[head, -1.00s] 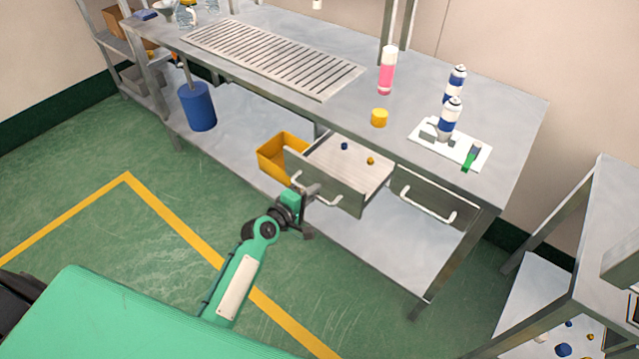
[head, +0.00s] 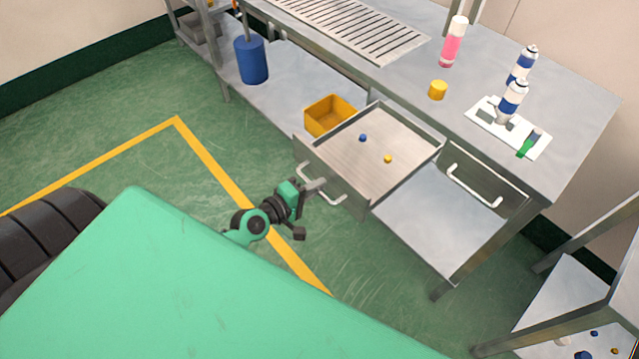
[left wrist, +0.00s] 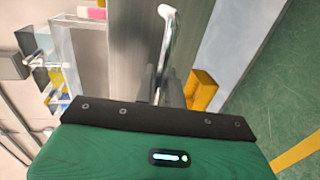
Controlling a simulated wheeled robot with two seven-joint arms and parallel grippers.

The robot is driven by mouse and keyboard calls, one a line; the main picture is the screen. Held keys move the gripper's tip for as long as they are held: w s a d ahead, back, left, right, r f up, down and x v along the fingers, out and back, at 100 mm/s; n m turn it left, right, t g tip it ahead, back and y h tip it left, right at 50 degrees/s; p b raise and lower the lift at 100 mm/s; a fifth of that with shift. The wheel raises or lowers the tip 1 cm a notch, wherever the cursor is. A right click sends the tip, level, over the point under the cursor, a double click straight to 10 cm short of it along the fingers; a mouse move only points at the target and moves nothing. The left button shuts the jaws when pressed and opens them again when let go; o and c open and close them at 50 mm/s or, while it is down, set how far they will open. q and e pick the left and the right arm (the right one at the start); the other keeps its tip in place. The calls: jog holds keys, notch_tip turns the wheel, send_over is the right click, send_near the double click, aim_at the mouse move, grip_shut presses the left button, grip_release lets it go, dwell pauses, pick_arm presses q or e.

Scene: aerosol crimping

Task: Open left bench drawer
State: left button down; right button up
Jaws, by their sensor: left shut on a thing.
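The left bench drawer (head: 375,150) is pulled well out from under the bench in the head view. A small blue piece (head: 363,138) and a small yellow piece (head: 388,159) lie inside it. My left gripper (head: 315,187) is at the drawer's front and is shut on its white bar handle (head: 332,198). In the left wrist view the handle (left wrist: 168,28) runs up from between the fingers (left wrist: 160,85). The exact finger contact is partly hidden. My right gripper is not in view.
The right drawer (head: 485,183) is closed. The bench top holds a pink bottle (head: 453,45), a yellow cap (head: 438,90) and cans on a white plate (head: 484,118). A yellow bin (head: 330,117) and a blue container (head: 252,62) stand on the lower shelf. Green floor lies in front.

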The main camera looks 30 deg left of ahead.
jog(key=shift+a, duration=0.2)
pick_arm(q)
jog(key=c, duration=1.6)
grip_release()
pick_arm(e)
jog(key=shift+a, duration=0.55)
